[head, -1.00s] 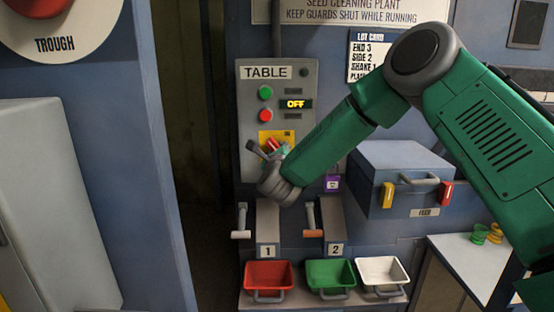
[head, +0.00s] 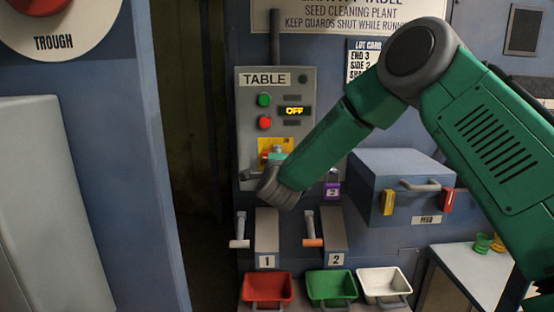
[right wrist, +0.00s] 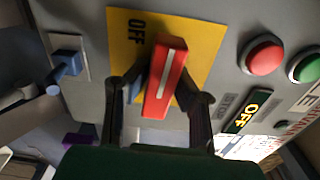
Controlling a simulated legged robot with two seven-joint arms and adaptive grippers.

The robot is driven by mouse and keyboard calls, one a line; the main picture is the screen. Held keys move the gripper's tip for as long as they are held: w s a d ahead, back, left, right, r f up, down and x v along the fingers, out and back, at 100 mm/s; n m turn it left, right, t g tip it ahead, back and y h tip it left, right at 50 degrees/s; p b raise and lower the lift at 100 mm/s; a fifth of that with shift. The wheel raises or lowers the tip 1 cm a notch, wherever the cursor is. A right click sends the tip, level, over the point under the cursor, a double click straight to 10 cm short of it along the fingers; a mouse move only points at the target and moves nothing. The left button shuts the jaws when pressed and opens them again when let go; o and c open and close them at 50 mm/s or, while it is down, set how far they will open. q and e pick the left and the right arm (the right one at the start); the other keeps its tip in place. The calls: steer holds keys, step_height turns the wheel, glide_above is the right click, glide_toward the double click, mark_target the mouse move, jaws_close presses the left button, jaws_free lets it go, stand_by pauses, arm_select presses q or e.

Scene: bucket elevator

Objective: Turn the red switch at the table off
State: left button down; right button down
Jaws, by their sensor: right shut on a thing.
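The red switch (right wrist: 167,75) is a red bar handle with a white stripe on a yellow plate (right wrist: 205,35) marked OFF, seen close in the right wrist view. The handle stands nearly upright in that picture, its top leaning right, beside the OFF word. My right gripper (right wrist: 160,95) is shut on the handle, one finger on each side. In the head view my right gripper (head: 276,155) covers most of the switch on the grey TABLE panel (head: 245,110). The panel's lit display (head: 294,111) reads OFF. My left gripper is out of view.
Green (head: 264,100) and red (head: 264,122) buttons sit above the switch. A purple padlock (head: 332,190) hangs at the lower right. Two levers and red, green and white bins are below. A blue box (head: 400,175) stands at the right.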

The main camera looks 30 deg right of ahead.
steer(key=shift+a+f+n, duration=0.15)
steer(key=shift+f+n, duration=0.2)
steer(key=shift+n, duration=0.25)
steer(key=c, duration=1.4)
jaws_free()
steer(key=shift+o, duration=0.2)
steer(key=shift+w+a, duration=0.1)
steer(key=shift+w, duration=0.05)
steer(key=shift+r, duration=0.15)
steer(key=v, duration=1.2)
